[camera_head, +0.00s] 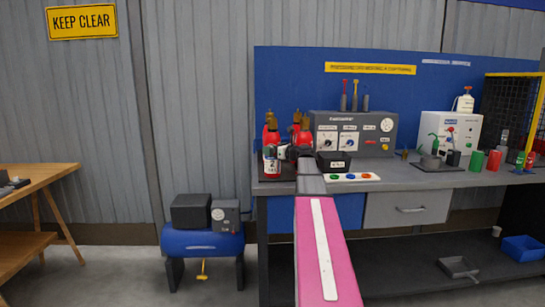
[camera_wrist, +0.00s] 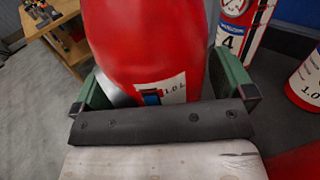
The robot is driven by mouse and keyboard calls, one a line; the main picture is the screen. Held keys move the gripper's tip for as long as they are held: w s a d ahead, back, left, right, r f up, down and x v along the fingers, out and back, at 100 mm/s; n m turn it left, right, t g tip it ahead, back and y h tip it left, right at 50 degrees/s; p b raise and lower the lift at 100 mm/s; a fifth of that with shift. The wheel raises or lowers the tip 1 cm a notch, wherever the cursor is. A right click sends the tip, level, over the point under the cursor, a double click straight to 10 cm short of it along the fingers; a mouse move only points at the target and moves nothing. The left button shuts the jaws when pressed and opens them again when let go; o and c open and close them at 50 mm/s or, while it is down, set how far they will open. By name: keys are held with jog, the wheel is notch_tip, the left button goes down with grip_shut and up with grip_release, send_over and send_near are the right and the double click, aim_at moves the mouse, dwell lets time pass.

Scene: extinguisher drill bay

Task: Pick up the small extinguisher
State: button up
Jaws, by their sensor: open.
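A red extinguisher (camera_wrist: 150,45) with a white "1.0 L" label fills the space between the jaws of my gripper (camera_wrist: 165,88) in the wrist view. The green fingers stand apart on either side of it, open; whether they touch it I cannot tell. In the head view, my gripper (camera_head: 289,152) is at the left end of the bench among small red extinguishers. One with a "2" label (camera_head: 271,165) stands at the left, and another (camera_head: 302,128) shows behind my gripper, partly hidden.
In the wrist view, an extinguisher with a gauge and a "4" (camera_wrist: 236,22) and another red one (camera_wrist: 307,82) stand close on the right. A grey control box (camera_head: 353,133) and a button tray (camera_head: 351,177) stand right of my gripper on the grey bench (camera_head: 425,180).

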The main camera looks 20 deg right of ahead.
jog(key=c, duration=1.5)
jog(key=shift+c, duration=1.1)
jog(key=shift+r, duration=0.15)
